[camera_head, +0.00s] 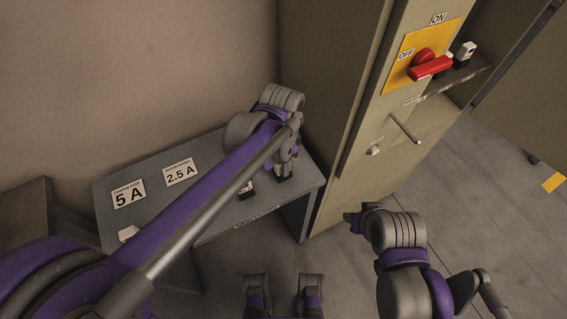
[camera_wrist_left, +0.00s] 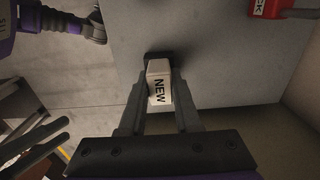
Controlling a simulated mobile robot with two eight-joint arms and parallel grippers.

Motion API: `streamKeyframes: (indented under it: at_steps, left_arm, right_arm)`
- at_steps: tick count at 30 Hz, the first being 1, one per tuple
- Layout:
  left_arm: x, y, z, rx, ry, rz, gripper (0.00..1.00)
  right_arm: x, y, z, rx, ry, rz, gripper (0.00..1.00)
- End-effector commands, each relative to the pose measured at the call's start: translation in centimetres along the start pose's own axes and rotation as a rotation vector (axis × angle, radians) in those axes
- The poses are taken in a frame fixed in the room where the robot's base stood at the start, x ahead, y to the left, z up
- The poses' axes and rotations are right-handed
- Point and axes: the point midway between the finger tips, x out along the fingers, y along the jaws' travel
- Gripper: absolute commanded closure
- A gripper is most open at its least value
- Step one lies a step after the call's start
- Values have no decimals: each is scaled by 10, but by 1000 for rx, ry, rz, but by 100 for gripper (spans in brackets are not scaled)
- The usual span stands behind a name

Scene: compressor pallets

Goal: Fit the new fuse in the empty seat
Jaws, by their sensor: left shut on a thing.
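The new fuse (camera_wrist_left: 158,88), a pale block marked NEW with a dark end, is between the fingers of my left gripper (camera_wrist_left: 158,100) in the left wrist view. That gripper is shut on it. In the head view my left gripper (camera_head: 284,170) is over the right end of the grey table (camera_head: 225,212); I cannot tell whether the fuse touches the tabletop. A white-topped fuse-like block (camera_head: 464,53) stands on the cabinet ledge (camera_head: 452,80). I cannot clearly make out the empty seat there. My right gripper (camera_head: 352,218) is right of the table; its jaws are unclear.
The tall cabinet (camera_head: 345,150) carries a red switch handle (camera_head: 430,67) by OFF and a protruding metal handle (camera_head: 404,129). The table bears a 5 A label (camera_head: 128,194), a 2.5 A label (camera_head: 180,173) and small white blocks, partly hidden by my arm. A red object (camera_wrist_left: 268,8) shows in the wrist view.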

Motion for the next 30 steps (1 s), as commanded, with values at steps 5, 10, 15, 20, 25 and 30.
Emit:
streamKeyframes:
  at_steps: [5,10,15,20,25,30]
  left_arm:
    - [-9,0,0,0,0,0,100]
    - [-16,0,0,0,0,0,100]
    - [-22,0,0,0,0,0,100]
    - [-29,0,0,0,0,0,100]
    - [-36,0,0,0,0,0,100]
    - [-42,0,0,0,0,0,100]
  right_arm:
    - [-6,0,-4,0,2,0,53]
    - [-10,0,-7,0,4,0,53]
    - [-15,0,-10,0,6,0,53]
    - [-19,0,-12,0,7,0,53]
    - [-23,0,-15,0,9,0,53]
    - [-28,0,-18,0,11,0,53]
